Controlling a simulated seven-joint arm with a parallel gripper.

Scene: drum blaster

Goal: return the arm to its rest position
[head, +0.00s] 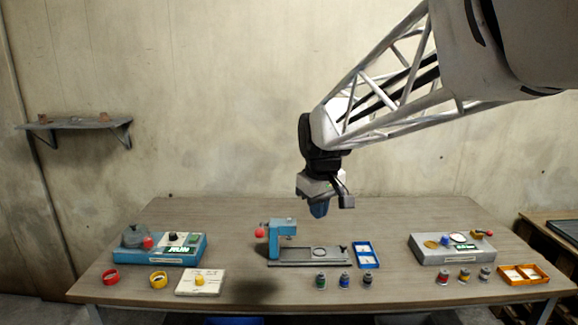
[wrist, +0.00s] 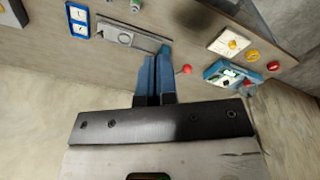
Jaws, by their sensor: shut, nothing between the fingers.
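My gripper (head: 319,209) hangs in the air above the back middle of the table, pointing down, clear of everything below it. In the wrist view my gripper (wrist: 154,62) shows two blue fingers side by side, shut with nothing between them. My arm comes in from the upper right of the head view. The table (head: 215,213) is wooden and stands below the gripper.
A blue press with a grey bed (head: 310,263) stands mid-table. A blue-grey machine (head: 190,250) is at left, a grey machine (head: 445,255) at right. Small jars, rings and trays line the front. A wall shelf (head: 80,124) is at left. The table's back strip is clear.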

